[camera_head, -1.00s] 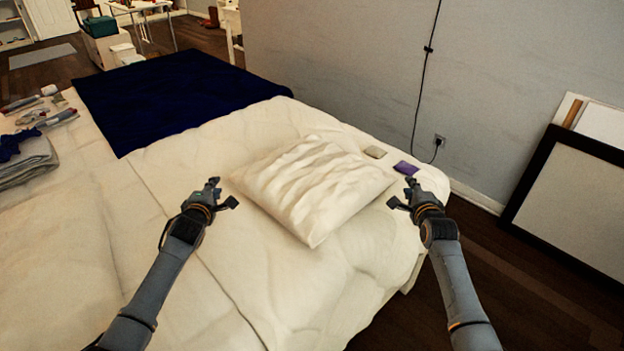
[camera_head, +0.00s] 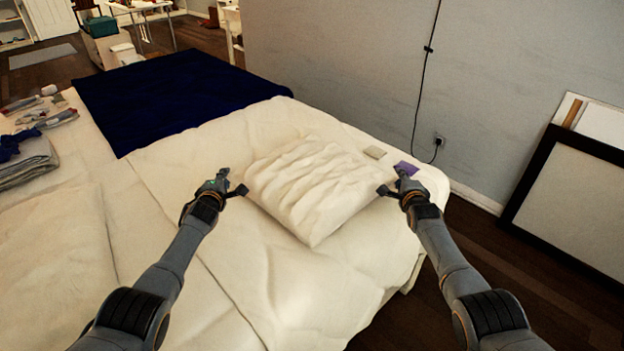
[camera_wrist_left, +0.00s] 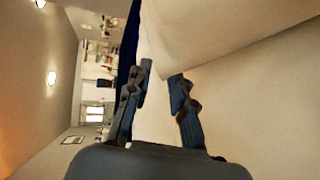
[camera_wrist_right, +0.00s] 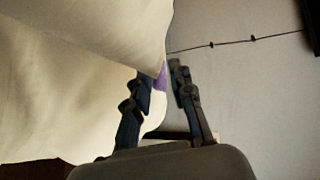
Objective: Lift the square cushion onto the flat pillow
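The square cushion (camera_head: 318,190), cream and wrinkled on top, lies on the bed between my grippers. What looks like the flat pillow (camera_head: 55,245), cream and low, lies at the bed's left, partly cut off by the picture edge. My left gripper (camera_head: 232,182) is open and empty at the cushion's left corner. My right gripper (camera_head: 391,181) is open and empty at its right corner. The cushion's edge shows just ahead of the fingers in the left wrist view (camera_wrist_left: 215,35) and right wrist view (camera_wrist_right: 95,25). I cannot tell if either gripper touches it.
A dark blue blanket (camera_head: 175,95) covers the far part of the bed. Folded grey cloth (camera_head: 28,165) lies at the far left. A beige block (camera_head: 375,152) and a purple item (camera_head: 406,168) lie beyond the cushion. A wall (camera_head: 340,65) stands behind.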

